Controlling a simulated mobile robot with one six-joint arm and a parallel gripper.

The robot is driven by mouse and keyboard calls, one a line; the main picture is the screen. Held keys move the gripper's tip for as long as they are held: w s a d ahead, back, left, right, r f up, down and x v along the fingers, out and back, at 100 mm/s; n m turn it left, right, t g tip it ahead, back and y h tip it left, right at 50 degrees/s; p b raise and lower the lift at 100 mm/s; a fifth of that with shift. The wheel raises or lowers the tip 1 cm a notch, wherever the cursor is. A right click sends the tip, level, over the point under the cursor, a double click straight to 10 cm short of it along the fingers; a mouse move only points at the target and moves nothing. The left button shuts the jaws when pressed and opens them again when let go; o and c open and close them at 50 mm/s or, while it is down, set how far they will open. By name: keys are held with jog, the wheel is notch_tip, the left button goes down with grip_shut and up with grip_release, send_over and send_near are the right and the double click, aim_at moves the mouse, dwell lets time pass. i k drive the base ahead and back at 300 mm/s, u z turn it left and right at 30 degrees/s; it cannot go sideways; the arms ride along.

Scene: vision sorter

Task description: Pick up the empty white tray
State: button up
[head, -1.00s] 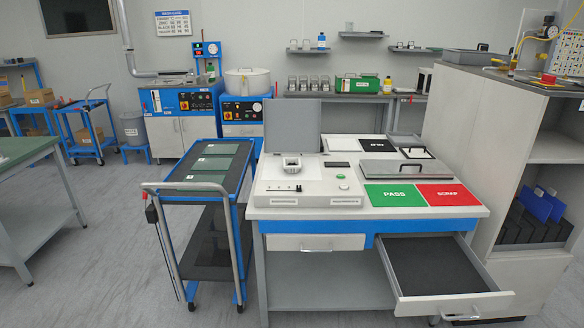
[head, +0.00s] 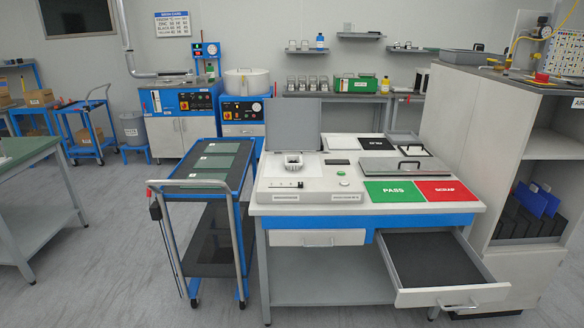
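A small white square tray-like piece with a dark handle (head: 419,153) lies at the back right of the workbench (head: 263,209). It looks empty, but I cannot tell for sure that it is the white tray. A grey lid-like plate with a handle (head: 376,171) lies in front of it. The white sorter machine (head: 318,186) stands at the bench's left, with a small raised holder (head: 293,161) on top. My gripper is not in view.
Green PASS (head: 392,198) and red SCRAP (head: 445,194) mats lie at the bench's front right. An open drawer (head: 455,297) juts out below. A blue cart (head: 203,188) stands left of the bench, a tall cabinet (head: 470,135) right. Floor in front is clear.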

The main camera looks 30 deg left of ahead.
aim_at(293, 162)
jog(key=k, duration=0.55)
jog(key=u, duration=0.45)
jog(key=i, duration=0.9)
jog(key=u, duration=0.9)
jog(key=i, duration=0.7)
jog(key=u, duration=0.7)
jog(key=i, duration=0.8)
jog(key=u, duration=0.65)
jog(key=i, duration=0.8)
jog(key=u, duration=0.25)
